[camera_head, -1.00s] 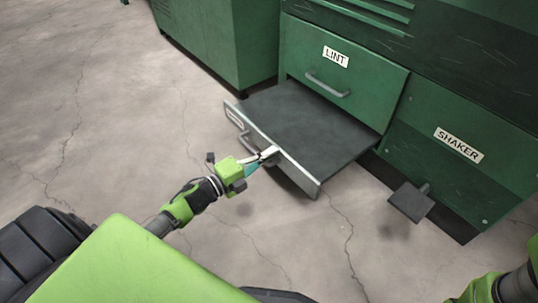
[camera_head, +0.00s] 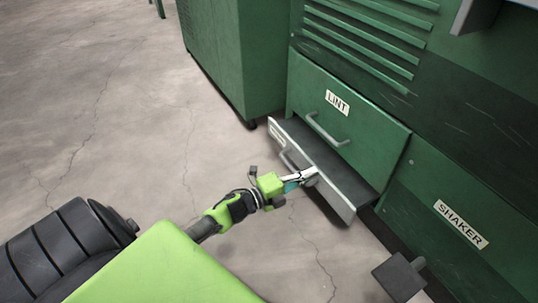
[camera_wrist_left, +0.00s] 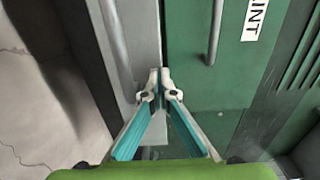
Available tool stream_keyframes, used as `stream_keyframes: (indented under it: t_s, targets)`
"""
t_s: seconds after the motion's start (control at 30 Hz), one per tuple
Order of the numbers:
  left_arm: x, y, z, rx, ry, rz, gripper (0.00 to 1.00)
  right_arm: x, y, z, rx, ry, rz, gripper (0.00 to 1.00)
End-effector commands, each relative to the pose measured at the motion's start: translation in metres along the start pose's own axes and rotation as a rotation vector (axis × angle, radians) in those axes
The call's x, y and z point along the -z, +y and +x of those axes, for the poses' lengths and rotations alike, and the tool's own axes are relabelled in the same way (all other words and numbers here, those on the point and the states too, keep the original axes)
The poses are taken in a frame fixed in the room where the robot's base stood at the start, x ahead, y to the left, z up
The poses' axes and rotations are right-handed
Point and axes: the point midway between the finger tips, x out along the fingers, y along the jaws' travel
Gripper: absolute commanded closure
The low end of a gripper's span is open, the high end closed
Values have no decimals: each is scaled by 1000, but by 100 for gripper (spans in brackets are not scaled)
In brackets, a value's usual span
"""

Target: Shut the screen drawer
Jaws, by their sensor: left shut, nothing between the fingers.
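The screen drawer (camera_head: 338,193) is a low dark tray with a pale grey front, below the green LINT panel (camera_head: 345,118). It stands partly out of the machine, with a short stretch of its dark top showing. Its handle (camera_head: 289,160) is on the front, left of my gripper. My left gripper (camera_head: 312,174) is shut and empty, its tips at the upper edge of the drawer front. In the left wrist view the shut fingertips (camera_wrist_left: 158,78) are beside the pale drawer front (camera_wrist_left: 140,35); I cannot tell if they touch. My right gripper is not in view.
The green SHAKER panel (camera_head: 460,223) is to the right, with a dark pedal-like block (camera_head: 399,277) in front of it. A green cabinet (camera_head: 228,60) stands left of the drawer. The cracked concrete floor (camera_head: 100,110) at the left is clear.

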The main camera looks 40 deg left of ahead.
Motion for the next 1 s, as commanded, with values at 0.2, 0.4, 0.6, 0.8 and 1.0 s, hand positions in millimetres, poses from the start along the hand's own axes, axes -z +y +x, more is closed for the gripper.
stream_keyframes:
  t_s: [0.2,0.4,0.6,0.8,1.0]
  targets:
    - [0,1,32,1,0,1,100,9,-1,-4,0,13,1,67]
    - [0,1,45,-1,-1,0,100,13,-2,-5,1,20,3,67]
    - [0,1,46,-2,-1,0,100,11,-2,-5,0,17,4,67]
    - [0,1,46,-2,-1,0,100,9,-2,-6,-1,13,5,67]
    - [-2,1,44,-2,1,0,100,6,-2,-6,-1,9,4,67]
